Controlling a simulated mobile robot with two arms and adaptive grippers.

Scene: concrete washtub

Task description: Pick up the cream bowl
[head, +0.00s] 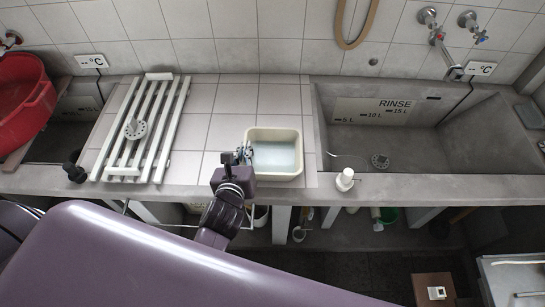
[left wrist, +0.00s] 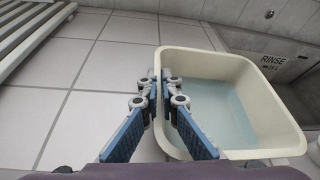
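The cream bowl (head: 298,137) is a rectangular tub with pale bluish water or a bluish inside, on the tiled counter left of the rinse sink. It fills the right of the left wrist view (left wrist: 240,62). My left gripper (head: 243,153) is at the bowl's left side. In the left wrist view its fingertips (left wrist: 161,78) are close together with the bowl's left rim between them, one finger outside and one inside. It looks shut on that rim. Whether the bowl is off the counter cannot be told. My right gripper is not in view.
A white slatted rack (head: 165,115) with a round grey drain piece (head: 135,128) lies left on the counter. The concrete rinse sink (head: 425,150) is on the right, with a white bottle-like item (head: 345,179) on its front edge. A red basin (head: 25,95) is far left.

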